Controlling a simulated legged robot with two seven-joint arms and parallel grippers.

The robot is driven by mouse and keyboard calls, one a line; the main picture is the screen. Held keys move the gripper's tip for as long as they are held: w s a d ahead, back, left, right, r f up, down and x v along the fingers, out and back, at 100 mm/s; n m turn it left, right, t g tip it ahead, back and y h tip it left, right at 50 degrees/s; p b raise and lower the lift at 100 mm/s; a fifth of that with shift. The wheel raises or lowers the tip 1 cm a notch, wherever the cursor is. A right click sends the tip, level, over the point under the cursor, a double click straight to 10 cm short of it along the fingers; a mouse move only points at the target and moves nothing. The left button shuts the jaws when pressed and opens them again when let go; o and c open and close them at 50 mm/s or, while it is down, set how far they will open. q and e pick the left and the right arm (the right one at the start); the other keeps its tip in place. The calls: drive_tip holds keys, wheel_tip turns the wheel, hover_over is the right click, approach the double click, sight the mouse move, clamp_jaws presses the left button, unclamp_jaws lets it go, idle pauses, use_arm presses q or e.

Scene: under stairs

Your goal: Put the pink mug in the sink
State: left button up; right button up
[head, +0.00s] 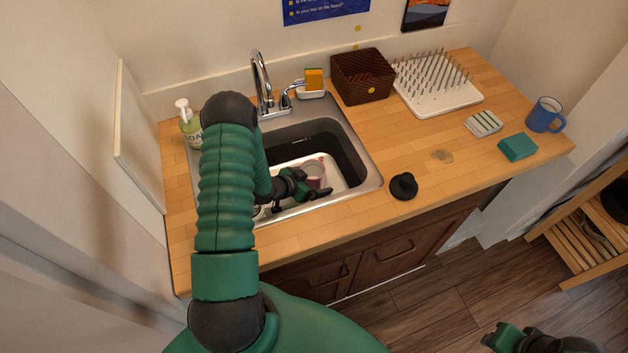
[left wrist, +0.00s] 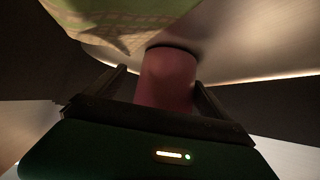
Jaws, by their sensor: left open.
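The pink mug (head: 314,170) is inside the sink (head: 361,189), low in the bowl over a pale surface. In the left wrist view the mug (left wrist: 168,80) shows as a dull pink cylinder between my two fingers. My left gripper (head: 312,184) reaches down into the sink beside the mug, its jaws open around it. The arm and gripper hide part of the mug and the sink's left side. My right gripper (head: 500,338) is at the bottom right, away from the counter; its jaws are unclear.
A faucet (head: 262,82), soap bottle (head: 188,125) and sponge (head: 314,78) stand around the sink. A black stopper (head: 403,186) lies right of it. A basket (head: 362,75), drying rack (head: 437,82) and blue mug (head: 545,114) stand farther right. A green patterned thing (left wrist: 115,18) fills the wrist view's top left.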

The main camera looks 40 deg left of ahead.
use_arm(q)
drive_tip(key=v, duration=0.6)
drive_tip(key=shift+s+a+r, duration=0.2)
drive_tip(key=shift+s+a, duration=0.1)
drive_tip(key=shift+s, duration=0.05)
drive_tip(key=shift+s+d+r, duration=0.15)
drive_tip(key=shift+s+r, duration=0.15)
